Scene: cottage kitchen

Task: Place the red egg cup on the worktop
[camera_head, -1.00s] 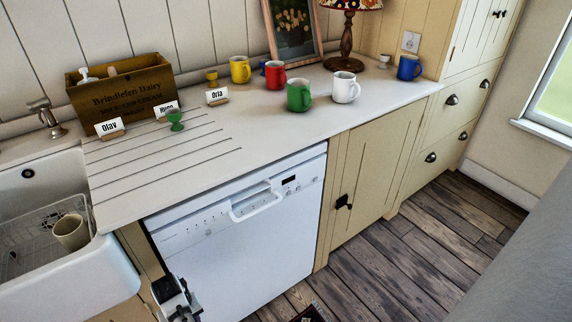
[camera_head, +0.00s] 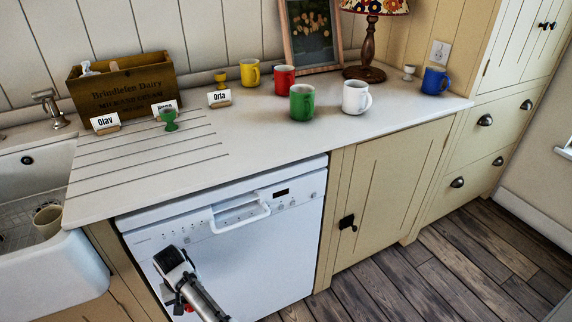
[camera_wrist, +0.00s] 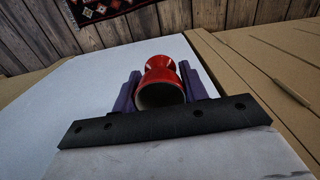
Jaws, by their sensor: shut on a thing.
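The red egg cup (camera_wrist: 161,78) is between the fingers of my gripper (camera_wrist: 160,92) in the wrist view, with its open bowl toward the camera. My gripper is shut on it. In the head view my gripper (camera_head: 183,305) is low in front of the white dishwasher, below the worktop edge; only a small red patch of the cup shows there. The worktop (camera_head: 250,138) is pale, with drainage grooves at its left. A green egg cup (camera_head: 169,120), a yellow egg cup (camera_head: 221,79) and a white egg cup (camera_head: 408,72) stand on it.
Yellow (camera_head: 249,73), red (camera_head: 284,78), green (camera_head: 302,102), white (camera_head: 356,97) and blue (camera_head: 435,80) mugs stand toward the back. Name cards, a wooden crate (camera_head: 122,90), a lamp (camera_head: 367,50) and a picture frame are behind. The sink is left. The front middle of the worktop is clear.

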